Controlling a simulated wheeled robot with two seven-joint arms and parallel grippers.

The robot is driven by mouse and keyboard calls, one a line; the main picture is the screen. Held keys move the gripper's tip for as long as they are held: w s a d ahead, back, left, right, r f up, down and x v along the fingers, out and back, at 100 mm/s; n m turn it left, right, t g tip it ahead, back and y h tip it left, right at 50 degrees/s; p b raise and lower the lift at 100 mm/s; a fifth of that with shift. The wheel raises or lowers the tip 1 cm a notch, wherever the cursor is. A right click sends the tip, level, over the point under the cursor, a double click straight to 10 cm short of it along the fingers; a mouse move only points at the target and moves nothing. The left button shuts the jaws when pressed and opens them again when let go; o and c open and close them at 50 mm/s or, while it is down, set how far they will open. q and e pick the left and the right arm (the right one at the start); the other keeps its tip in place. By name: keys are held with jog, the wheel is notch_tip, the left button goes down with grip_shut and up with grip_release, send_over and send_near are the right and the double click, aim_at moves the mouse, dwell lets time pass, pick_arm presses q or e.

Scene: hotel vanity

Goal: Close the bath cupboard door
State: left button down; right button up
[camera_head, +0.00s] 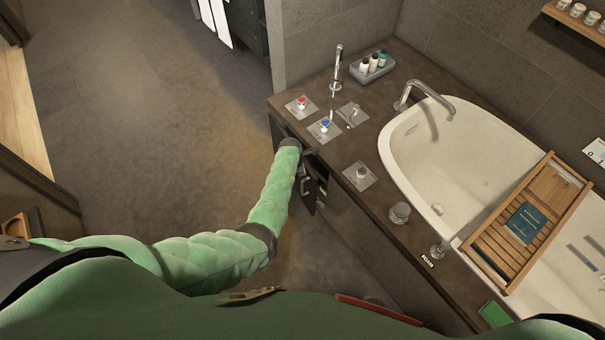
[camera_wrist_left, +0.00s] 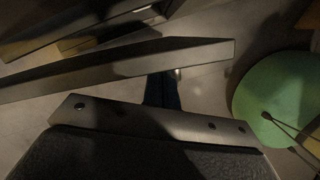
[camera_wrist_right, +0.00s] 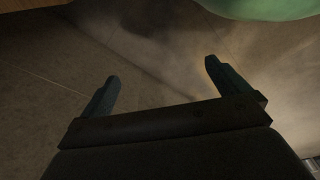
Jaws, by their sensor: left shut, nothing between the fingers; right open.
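The bath cupboard is set in the dark front under the bath surround in the head view. Its dark door (camera_head: 321,193) stands ajar, with a metal handle (camera_head: 304,184) on its face. My left gripper (camera_head: 310,154) is at the top of the cupboard front, close to the door; contact cannot be told. In the left wrist view the left gripper (camera_wrist_left: 162,90) is shut and empty, beside a long panel edge (camera_wrist_left: 120,68) that crosses the picture. My right gripper (camera_wrist_right: 162,75) is open and empty above the floor in the right wrist view; it does not show in the head view.
The stone bath surround (camera_head: 385,217) carries taps, control plates and a toiletries tray (camera_head: 372,67). The white bathtub (camera_head: 455,150) has a wooden caddy (camera_head: 525,222) across it. The floor (camera_head: 150,110) to the left is clear.

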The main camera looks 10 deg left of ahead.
jog(key=shift+w+d, duration=0.3)
jog(key=shift+s+a+r, duration=0.1)
jog(key=shift+a, duration=0.05)
